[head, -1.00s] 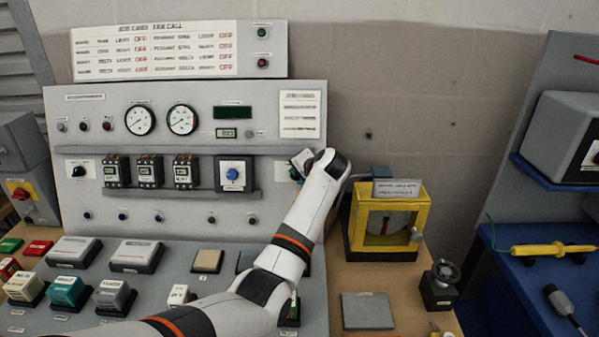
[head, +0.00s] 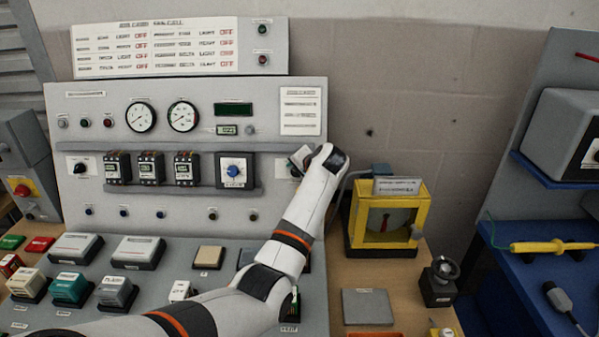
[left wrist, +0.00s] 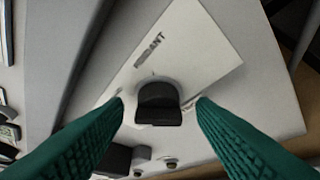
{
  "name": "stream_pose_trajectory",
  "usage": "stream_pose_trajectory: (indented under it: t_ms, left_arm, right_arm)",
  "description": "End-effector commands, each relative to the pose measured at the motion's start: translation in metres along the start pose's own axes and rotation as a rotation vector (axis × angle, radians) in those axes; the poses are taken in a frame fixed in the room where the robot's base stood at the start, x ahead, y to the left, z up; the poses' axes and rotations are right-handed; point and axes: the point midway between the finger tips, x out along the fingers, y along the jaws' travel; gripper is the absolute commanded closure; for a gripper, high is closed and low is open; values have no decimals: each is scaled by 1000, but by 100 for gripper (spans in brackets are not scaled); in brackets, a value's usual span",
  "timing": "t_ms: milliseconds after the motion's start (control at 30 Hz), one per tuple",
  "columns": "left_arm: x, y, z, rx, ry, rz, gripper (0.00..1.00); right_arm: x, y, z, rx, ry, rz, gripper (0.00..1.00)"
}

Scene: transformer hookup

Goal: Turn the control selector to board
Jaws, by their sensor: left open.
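In the left wrist view a black selector knob (left wrist: 158,104) sits on a white plate (left wrist: 205,50) with partly readable lettering. My left gripper (left wrist: 160,102) is open, with one green finger on each side of the knob; I cannot tell whether either touches it. In the head view my left gripper (head: 301,158) is at the right edge of the grey panel (head: 290,225) and hides most of this knob. Which position the knob points to is not clear. My right gripper is not in view.
A blue knob (head: 234,171) and another black selector (head: 80,167) are farther left on the panel. Several blocks lie on the sloping desk. The wall behind the meter is bare.

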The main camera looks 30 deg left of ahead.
Motion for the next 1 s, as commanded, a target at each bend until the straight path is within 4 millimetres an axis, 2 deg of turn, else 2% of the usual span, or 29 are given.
stream_pose_trajectory:
  t_ms: [167,267,700,833,1000]
  left_arm:
    - [-3,0,0,-1,-1,1,49]
    - [-12,0,1,-1,-4,1,49]
    - [-98,-1,0,-1,-3,0,49]
    - [-113,-1,0,0,-2,0,49]
    - [-120,0,0,0,0,1,49]
  right_arm:
    - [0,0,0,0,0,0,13]
    - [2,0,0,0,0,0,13]
    - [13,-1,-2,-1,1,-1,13]
    - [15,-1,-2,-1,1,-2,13]
    - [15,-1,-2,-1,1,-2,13]
